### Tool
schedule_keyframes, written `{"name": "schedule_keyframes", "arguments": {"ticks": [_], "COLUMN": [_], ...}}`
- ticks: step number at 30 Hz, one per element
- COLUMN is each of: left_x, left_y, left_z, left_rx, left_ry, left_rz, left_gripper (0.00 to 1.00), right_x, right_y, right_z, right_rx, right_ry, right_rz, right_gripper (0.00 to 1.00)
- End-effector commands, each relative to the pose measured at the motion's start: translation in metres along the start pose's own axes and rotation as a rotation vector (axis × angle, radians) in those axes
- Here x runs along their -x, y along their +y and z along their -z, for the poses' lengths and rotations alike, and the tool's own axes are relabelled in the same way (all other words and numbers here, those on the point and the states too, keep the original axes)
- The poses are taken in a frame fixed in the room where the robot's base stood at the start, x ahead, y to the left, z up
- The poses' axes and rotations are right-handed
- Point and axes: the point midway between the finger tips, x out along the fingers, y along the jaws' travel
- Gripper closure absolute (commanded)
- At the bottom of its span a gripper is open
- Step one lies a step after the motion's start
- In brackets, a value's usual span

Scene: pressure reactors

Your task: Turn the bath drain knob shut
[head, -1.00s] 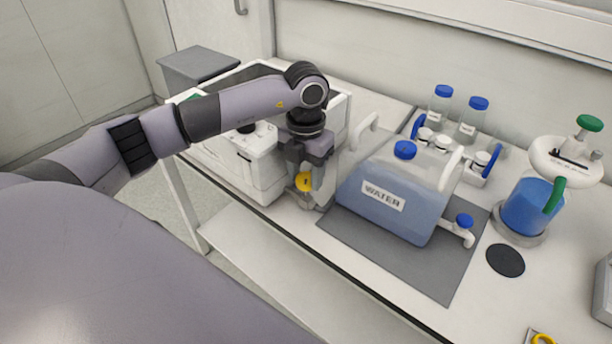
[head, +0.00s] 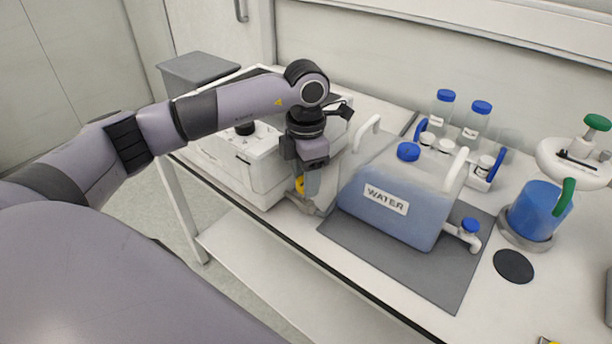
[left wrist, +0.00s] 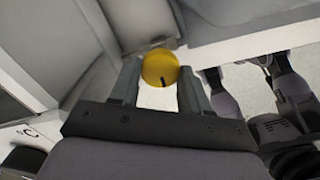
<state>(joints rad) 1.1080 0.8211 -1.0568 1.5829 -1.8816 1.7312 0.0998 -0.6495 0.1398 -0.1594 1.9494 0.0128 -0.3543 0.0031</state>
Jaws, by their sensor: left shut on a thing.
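The yellow drain knob (head: 299,184) sits low at the right end of the white bath (head: 262,165). It is partly covered by my left gripper (head: 306,192), which points down at it. In the left wrist view the round yellow knob (left wrist: 160,66) lies between the fingertips of my left gripper (left wrist: 161,76), one finger on each side, and the gripper is shut on it. A short black mark shows on the knob's lower edge in that view. My right gripper is not in view.
A blue-filled water container (head: 398,200) stands on a grey mat (head: 405,262) just right of my left gripper. Behind it are bottles (head: 442,108). A blue vessel (head: 537,210) is at the right. The bench's front edge is close to the gripper.

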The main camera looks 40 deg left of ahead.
Motion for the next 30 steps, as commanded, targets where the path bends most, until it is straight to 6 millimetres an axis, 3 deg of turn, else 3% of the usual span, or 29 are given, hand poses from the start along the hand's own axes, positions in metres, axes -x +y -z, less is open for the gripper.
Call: {"name": "schedule_keyframes", "arguments": {"ticks": [12, 13, 15, 25, 30], "left_x": [0.002, 0.002, 0.002, 0.003, 0.025], "left_y": [0.001, 0.001, 0.001, 0.0, 0.001], "left_z": [-0.001, -0.001, 0.0, 0.0, -0.001], "left_rx": [-0.01, -0.01, -0.009, -0.008, -0.008], "left_ry": [-0.003, -0.003, -0.003, -0.002, -0.006], "left_rz": [-0.002, -0.002, -0.002, -0.001, -0.003], "left_gripper": [0.84, 0.51, 0.28, 0.28, 0.28], "right_x": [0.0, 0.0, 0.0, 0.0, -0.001], "right_y": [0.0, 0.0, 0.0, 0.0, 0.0], "right_z": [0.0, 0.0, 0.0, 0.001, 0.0], "right_rx": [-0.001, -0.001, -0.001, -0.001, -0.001], "right_ry": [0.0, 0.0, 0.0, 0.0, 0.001], "right_rz": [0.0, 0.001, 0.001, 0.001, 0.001], "right_gripper": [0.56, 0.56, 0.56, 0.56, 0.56]}}
